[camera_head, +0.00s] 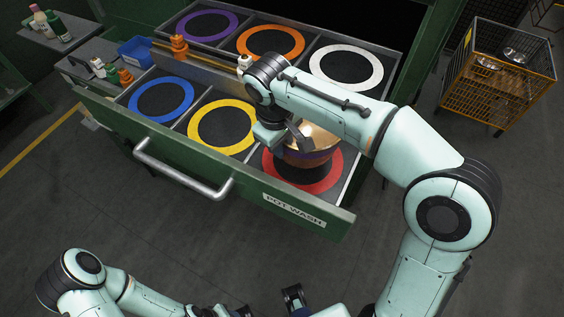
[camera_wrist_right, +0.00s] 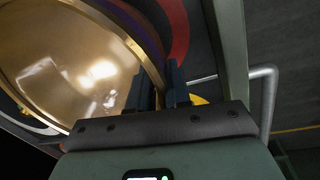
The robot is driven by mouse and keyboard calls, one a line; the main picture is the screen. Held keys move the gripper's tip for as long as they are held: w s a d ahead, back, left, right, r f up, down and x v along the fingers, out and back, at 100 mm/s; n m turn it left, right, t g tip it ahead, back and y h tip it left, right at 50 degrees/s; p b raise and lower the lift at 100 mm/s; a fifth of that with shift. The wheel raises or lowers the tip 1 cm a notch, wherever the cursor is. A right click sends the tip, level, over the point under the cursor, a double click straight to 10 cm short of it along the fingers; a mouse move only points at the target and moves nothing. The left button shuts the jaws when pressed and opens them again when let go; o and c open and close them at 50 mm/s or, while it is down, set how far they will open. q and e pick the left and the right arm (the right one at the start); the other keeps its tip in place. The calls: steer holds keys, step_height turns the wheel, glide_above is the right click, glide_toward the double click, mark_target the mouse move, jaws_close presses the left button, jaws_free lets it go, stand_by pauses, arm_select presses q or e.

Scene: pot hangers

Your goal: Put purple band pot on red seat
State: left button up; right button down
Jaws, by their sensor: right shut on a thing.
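The copper-coloured pot with a purple band (camera_head: 318,137) is over the red seat (camera_head: 318,183), a red ring with a dark centre at the drawer's front right. My right gripper (camera_head: 297,137) is shut on the pot's rim; in the right wrist view, the fingers (camera_wrist_right: 159,88) pinch the rim and the golden inside of the pot (camera_wrist_right: 70,60) fills the left. The purple band (camera_wrist_right: 146,30) and part of the red ring (camera_wrist_right: 180,30) show beyond. Whether the pot touches the seat cannot be told. My left gripper (camera_head: 268,303) is only partly visible at the bottom edge.
The open green drawer (camera_head: 180,140) also has blue, yellow, purple, orange and white ring seats, all empty. Its front has a metal handle (camera_head: 185,175). A yellow wire cage (camera_head: 497,75) with metal pots stands at right. Bottles and a blue bin (camera_head: 137,50) are at left.

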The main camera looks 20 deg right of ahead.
steer(key=shift+f+b, duration=0.5)
steer(key=shift+f, duration=2.7)
steer(key=c, duration=1.1)
jaws_free()
steer(key=shift+f, duration=0.15)
steer(key=r, duration=0.4)
steer(key=a+r+p, duration=0.1)
steer(key=r, duration=0.3)
steer(key=r+p, duration=0.1)
steer(key=r, duration=0.3)
steer(key=shift+s+a+r, duration=0.1)
steer(key=shift+s+a, duration=0.15)
steer(key=shift+s, duration=0.15)
